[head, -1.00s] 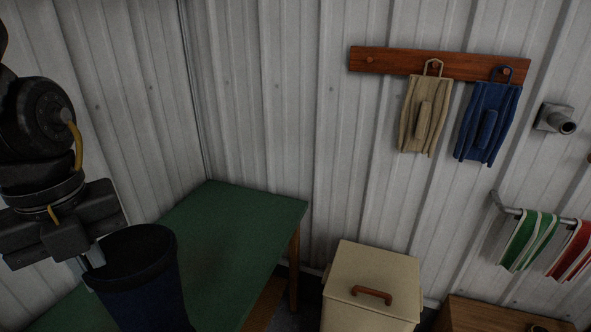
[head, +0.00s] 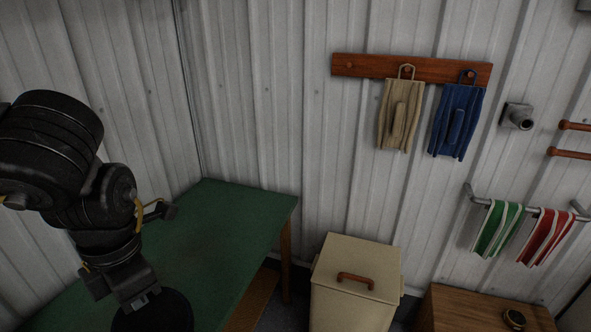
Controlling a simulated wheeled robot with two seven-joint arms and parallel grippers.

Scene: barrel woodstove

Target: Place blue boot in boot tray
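The blue boot (head: 168,312) shows only as its dark round top at the bottom edge of the head view; the rest of it is below the frame. My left gripper (head: 143,301) comes down from the left and is shut on the boot's rim. The boot hangs upright from it in front of the green table. My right gripper is not in view. I see no boot tray in this view.
The green table (head: 215,225) stands in the corner, its visible top bare. A cream bin (head: 357,268) with a brown handle stands to its right, then a wooden cabinet (head: 455,312). Bags hang from a wall rack (head: 350,68); striped towels (head: 497,228) hang at the right.

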